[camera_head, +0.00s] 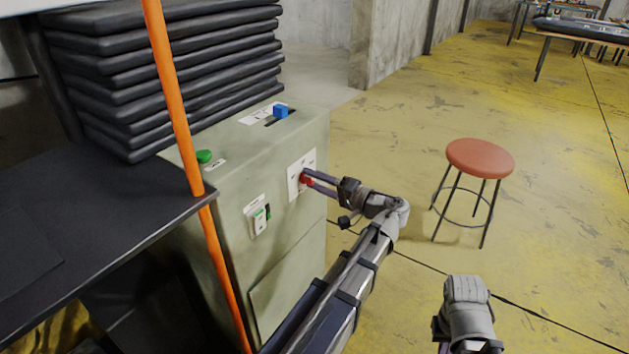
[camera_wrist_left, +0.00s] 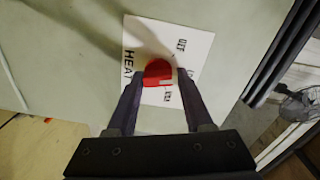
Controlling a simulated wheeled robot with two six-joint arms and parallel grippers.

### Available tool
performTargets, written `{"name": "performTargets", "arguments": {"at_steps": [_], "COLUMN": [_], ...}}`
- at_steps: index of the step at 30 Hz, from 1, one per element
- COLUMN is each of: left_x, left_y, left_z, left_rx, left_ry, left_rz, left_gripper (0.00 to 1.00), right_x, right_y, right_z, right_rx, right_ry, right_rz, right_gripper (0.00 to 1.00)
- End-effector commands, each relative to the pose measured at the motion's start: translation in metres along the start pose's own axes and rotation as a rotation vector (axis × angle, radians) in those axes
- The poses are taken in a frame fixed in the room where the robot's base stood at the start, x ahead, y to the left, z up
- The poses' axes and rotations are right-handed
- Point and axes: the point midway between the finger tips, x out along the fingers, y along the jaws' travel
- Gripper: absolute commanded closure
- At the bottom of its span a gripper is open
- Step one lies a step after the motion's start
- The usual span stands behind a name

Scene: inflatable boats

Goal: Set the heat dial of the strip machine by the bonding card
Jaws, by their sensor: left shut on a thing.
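The strip machine (camera_head: 285,243) is a pale green cabinet on the left in the head view. A white plate (camera_head: 294,182) on its right-hand face carries the red heat dial (camera_head: 305,179). In the left wrist view the red dial (camera_wrist_left: 158,73) sits on the white plate (camera_wrist_left: 190,45), marked HEAT, with other lettering partly hidden. My left gripper (camera_head: 308,178) is shut on the dial, one finger on each side. Its fingers also show in the left wrist view (camera_wrist_left: 160,85). My right gripper is not clearly seen; part of that arm shows at the lower right. I cannot make out the bonding card.
The machine also has a green button (camera_head: 204,156), a blue lever knob (camera_head: 281,111) and a small switch (camera_head: 258,220). An orange pole (camera_head: 172,90) stands before a dark table (camera_head: 90,220). A red stool (camera_head: 480,158) stands on open yellow floor at right.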

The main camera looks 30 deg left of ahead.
Motion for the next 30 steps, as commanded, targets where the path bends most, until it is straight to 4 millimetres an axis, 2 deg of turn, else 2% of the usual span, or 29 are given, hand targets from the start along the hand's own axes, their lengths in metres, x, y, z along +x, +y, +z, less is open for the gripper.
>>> {"name": "performTargets", "arguments": {"at_steps": [12,30], "left_x": [-0.0002,-0.0003], "left_y": [0.0001,0.0002], "left_z": [-0.0006,-0.0009], "left_rx": [0.227,0.280], "left_ry": [0.000,0.000], "left_rz": [0.000,0.000], "left_gripper": [1.00,1.00], "right_x": [0.0000,0.0000], "right_y": [0.0000,0.0000], "right_z": [0.0000,0.0000], "right_rx": [0.000,0.000], "right_ry": [0.000,0.000], "right_rz": [0.000,0.000], "right_gripper": [1.00,1.00]}}
